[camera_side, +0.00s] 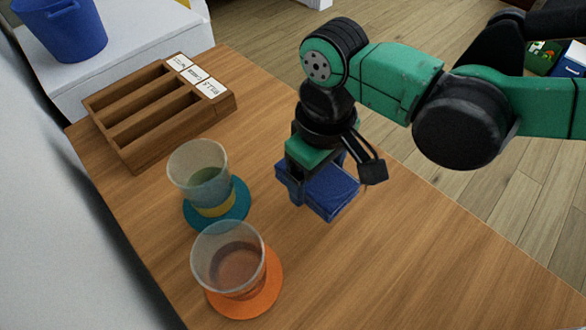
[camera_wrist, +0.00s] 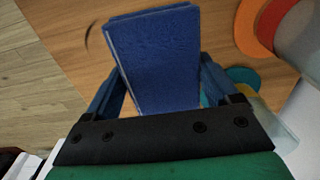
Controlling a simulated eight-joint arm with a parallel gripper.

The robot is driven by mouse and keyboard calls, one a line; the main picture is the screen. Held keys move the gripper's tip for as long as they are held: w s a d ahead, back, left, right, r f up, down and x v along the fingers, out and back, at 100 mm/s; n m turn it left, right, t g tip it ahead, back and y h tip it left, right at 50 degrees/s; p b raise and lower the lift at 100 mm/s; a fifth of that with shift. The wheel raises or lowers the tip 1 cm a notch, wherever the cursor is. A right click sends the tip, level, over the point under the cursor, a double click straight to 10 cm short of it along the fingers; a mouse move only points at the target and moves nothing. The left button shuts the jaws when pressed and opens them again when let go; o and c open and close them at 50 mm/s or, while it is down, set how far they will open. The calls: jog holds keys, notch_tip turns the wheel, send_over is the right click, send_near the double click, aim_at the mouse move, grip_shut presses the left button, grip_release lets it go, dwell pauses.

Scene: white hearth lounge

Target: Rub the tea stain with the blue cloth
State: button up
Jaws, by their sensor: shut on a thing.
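My gripper (camera_side: 312,178) is shut on the folded blue cloth (camera_side: 336,197), which is low over the wooden table. I cannot tell whether the cloth touches the wood. In the wrist view the cloth (camera_wrist: 155,60) lies flat between the two blue fingers of my gripper (camera_wrist: 162,82). A thin dark curved mark (camera_wrist: 88,38), which looks like part of the tea stain, shows on the table just left of the cloth there. Any more of it is hidden under the cloth. The stain is not visible in the side view.
A clear cup (camera_side: 197,168) stands on a teal coaster (camera_side: 240,205), and another cup (camera_side: 228,255) on an orange coaster (camera_side: 262,303), left of my gripper. A wooden slotted tray (camera_side: 130,150) sits at the back left. The table's right front (camera_side: 420,270) is clear.

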aim_at(352, 167)
notch_tip(352, 167, down, 6)
jog(key=shift+r, duration=0.1)
jog(key=shift+w+d, duration=3.45)
jog(key=shift+s+a, duration=3.5)
jog(key=shift+a, duration=0.1)
jog(key=w+d, duration=0.2)
jog(key=w, duration=0.1)
jog(key=shift+d, duration=0.4)
jog(key=shift+w+d, duration=2.1)
jog(key=shift+s+a, duration=3.55)
jog(key=shift+d+r, duration=0.1)
jog(key=shift+r, duration=3.85)
